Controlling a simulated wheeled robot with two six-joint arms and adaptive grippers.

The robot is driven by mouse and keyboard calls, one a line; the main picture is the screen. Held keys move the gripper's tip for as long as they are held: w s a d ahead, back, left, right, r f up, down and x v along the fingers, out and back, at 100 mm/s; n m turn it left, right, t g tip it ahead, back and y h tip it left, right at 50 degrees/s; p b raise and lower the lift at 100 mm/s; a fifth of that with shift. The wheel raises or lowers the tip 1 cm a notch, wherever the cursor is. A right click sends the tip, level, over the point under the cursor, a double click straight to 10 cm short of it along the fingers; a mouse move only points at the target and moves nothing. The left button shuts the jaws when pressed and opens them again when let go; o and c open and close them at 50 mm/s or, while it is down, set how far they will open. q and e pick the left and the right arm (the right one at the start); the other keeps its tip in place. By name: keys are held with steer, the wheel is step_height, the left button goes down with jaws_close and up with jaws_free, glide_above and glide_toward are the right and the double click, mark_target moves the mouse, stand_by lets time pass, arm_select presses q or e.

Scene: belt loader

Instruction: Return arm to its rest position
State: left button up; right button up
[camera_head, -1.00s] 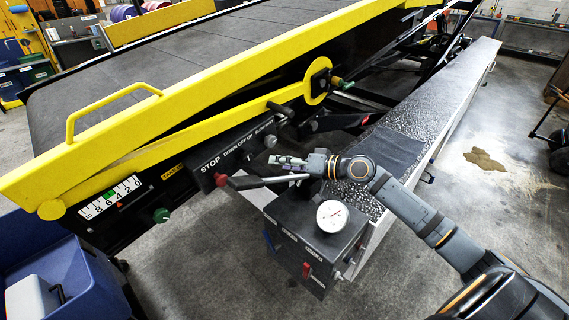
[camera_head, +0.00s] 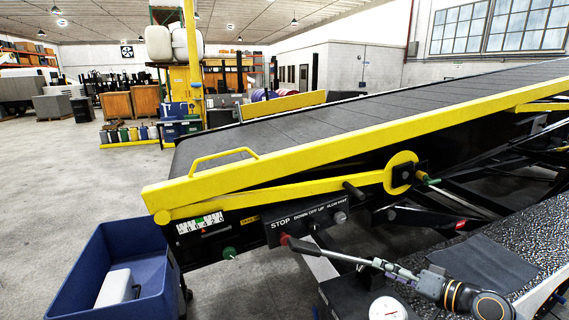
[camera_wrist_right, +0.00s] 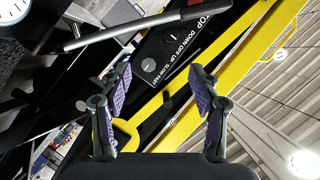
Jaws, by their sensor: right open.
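My right gripper (camera_head: 383,265) comes in from the lower right in the head view, in front of the loader's control panel (camera_head: 308,221). In the right wrist view its two fingers (camera_wrist_right: 160,75) are spread apart with nothing between the tips. A grey bar, likely this lever, crosses the upper left of the wrist view (camera_wrist_right: 140,27), apart from the fingers. In the head view I cannot tell the gap between gripper and lever. My left gripper is not in view.
The yellow-railed belt loader (camera_head: 300,187) fills the middle and right. A round gauge (camera_head: 387,308) is at the bottom edge, beside a black textured deck (camera_head: 540,235). A blue bin (camera_head: 125,265) stands at lower left. The floor at left is open.

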steer(key=s+a+f+n+g+h, duration=0.1)
steer(key=s+a+f+n+g, duration=0.1)
steer(key=s+a+f, duration=0.35)
steer(key=s+a+f+n+g+h, duration=0.1)
steer(key=s+a+f+n+g, duration=0.15)
steer(key=s+f, duration=0.45)
steer(key=s+d+f+m+g+h, duration=0.1)
steer(key=s+d+f+g+h, duration=0.2)
steer(key=s, duration=0.4)
steer(key=s+d+f+g+h, duration=0.1)
steer(key=s+d+f+h, duration=0.2)
steer(key=s, duration=0.4)
steer(key=s+d+f+g+h, duration=0.1)
steer(key=s+f, duration=0.1)
steer(key=f, duration=1.2)
steer(key=s+d+f, duration=0.1)
steer(key=f, duration=1.3)
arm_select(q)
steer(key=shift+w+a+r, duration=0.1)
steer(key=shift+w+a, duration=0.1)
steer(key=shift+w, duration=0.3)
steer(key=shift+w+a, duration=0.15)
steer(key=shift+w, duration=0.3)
arm_select(e)
steer(key=s+d+f+g, duration=0.1)
steer(key=s+f, duration=1.4)
steer(key=s, duration=0.3)
steer(key=shift+d+m, duration=0.15)
steer(key=shift+m, duration=0.3)
